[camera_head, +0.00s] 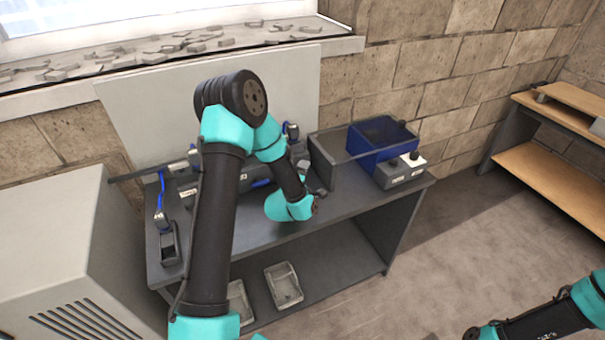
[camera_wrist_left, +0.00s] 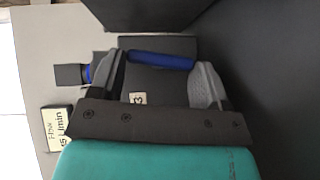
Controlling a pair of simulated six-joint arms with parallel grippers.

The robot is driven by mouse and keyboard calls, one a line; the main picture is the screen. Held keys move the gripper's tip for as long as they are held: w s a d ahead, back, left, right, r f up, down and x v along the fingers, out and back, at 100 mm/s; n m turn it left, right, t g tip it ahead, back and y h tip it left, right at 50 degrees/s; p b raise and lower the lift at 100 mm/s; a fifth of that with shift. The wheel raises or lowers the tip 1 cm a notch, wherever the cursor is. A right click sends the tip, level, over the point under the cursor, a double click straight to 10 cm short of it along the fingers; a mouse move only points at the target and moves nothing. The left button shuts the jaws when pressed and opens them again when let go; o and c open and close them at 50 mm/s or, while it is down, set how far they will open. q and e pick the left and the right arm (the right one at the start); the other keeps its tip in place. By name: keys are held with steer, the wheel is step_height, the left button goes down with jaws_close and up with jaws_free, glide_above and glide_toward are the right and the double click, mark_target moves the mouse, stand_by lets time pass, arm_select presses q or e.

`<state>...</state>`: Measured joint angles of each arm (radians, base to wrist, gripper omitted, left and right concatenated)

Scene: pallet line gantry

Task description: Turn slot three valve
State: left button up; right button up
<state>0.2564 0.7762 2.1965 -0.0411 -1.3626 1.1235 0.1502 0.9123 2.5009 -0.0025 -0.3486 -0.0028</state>
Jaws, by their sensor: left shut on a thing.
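In the left wrist view, a blue valve handle (camera_wrist_left: 160,60) lies crosswise between the two grey fingers of my left gripper (camera_wrist_left: 161,72), which is shut on its ends. Behind the handle is a dark grey block (camera_wrist_left: 165,85) with a small white label reading 3. In the head view, the labelled block (camera_head: 243,176) and a bit of blue beside it show on the bench, partly behind my left arm. My left fingers are hidden there by the arm. Of my right arm, only links show at the bottom right; its gripper is out of view.
The dark grey bench (camera_head: 270,232) stands against a pale panel and brick wall. On its right are a blue bin (camera_head: 375,146) and a grey box (camera_head: 402,172) with knobs. Trays (camera_head: 284,284) lie on the shelf below. A grey cabinet (camera_head: 60,240) stands left.

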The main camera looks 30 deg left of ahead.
stand_by(0.3)
arm_select(q)
steer(key=o, duration=0.9)
steer(key=shift+o, duration=0.2)
steer(key=shift+f, duration=0.1)
